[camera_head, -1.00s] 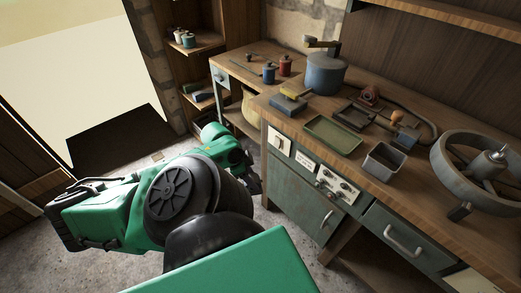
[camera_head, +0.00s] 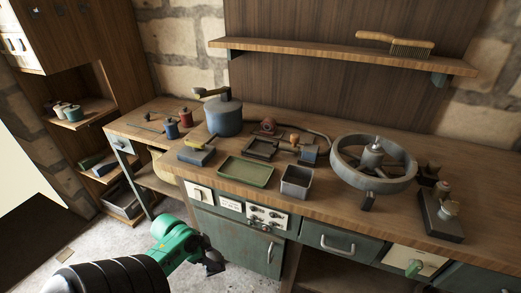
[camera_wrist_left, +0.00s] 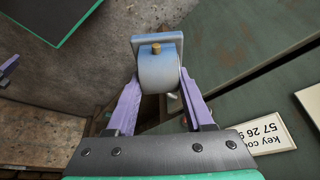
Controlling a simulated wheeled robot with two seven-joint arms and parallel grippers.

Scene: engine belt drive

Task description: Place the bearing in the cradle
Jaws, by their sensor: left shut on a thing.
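My left gripper (camera_head: 212,264) hangs in front of the workbench, lower than its top, at the end of the green arm. In the left wrist view its two purple fingers are shut on the bearing (camera_wrist_left: 158,72), a grey-blue rounded block with a flat flange and a small brass knob. In the head view the bearing is too small and dark to make out. I cannot tell for sure which thing is the cradle; a dark frame-like fixture (camera_head: 260,148) stands on the bench (camera_head: 325,204). My right gripper is out of view.
A green tray (camera_head: 246,171), a grey open bin (camera_head: 296,181) and a large spoked wheel (camera_head: 350,180) crowd the bench's front. A blue pot (camera_head: 224,118) stands behind. A dark block with metal parts (camera_head: 440,215) is at the right. A shelf with a brush (camera_head: 396,43) hangs above.

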